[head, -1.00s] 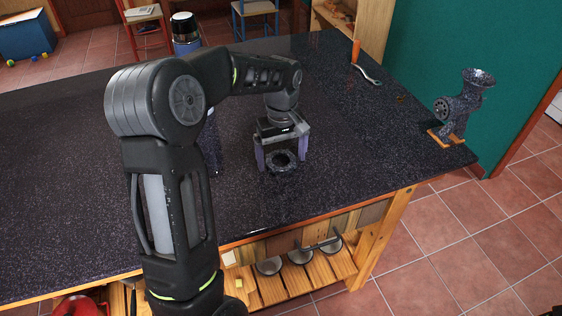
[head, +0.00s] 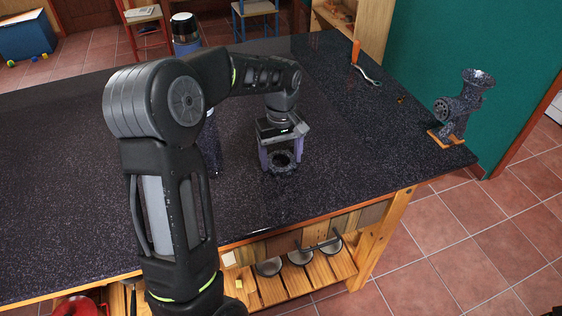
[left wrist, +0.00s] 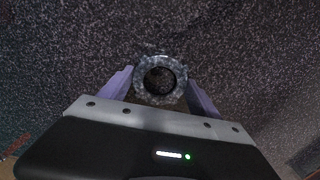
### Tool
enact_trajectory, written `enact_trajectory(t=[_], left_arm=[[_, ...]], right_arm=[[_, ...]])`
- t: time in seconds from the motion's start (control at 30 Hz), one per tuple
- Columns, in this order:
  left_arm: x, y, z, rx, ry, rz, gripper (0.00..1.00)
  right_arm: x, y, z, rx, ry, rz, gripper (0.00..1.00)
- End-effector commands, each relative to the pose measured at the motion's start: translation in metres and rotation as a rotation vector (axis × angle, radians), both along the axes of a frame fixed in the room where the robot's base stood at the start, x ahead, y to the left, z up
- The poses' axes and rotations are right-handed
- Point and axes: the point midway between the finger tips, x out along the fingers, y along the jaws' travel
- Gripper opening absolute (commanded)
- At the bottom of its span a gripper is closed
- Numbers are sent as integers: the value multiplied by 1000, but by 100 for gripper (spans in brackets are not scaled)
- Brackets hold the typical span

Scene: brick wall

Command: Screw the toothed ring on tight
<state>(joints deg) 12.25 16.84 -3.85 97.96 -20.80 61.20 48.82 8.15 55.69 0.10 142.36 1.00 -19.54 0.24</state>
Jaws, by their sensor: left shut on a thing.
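A dark speckled toothed ring (head: 282,170) is on the black counter, with its round hole facing up. In the left wrist view the ring (left wrist: 139,82) sits between the two purple fingers. My left gripper (head: 281,158) points down from above and is shut on the ring, one finger at each side. A speckled grey meat grinder (head: 460,108) stands on a wooden block (head: 446,139) at the counter's right corner, well apart from the ring. Its round mouth faces left. My right gripper is not in view.
A crank with an orange handle (head: 356,52) lies at the back of the counter (head: 340,130). A small brass-coloured piece (head: 401,99) lies left of the grinder. A dark upright object (head: 213,150) is partly hidden behind my left arm. The counter between ring and grinder is clear.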

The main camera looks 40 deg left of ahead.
Motion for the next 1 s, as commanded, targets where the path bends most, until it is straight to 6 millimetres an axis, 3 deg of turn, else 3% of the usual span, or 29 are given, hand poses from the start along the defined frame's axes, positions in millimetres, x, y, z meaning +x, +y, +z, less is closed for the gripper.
enact_trajectory(t=[0.23, 0.47, 1.0], left_arm=[[0, 0, 0, 0, 0, 0, 23], [0, 0, 8, 0, -1, 0, 23], [0, 0, 55, 0, -1, 0, 23]], right_arm=[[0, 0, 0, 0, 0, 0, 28], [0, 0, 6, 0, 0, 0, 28], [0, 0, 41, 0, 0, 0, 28]])
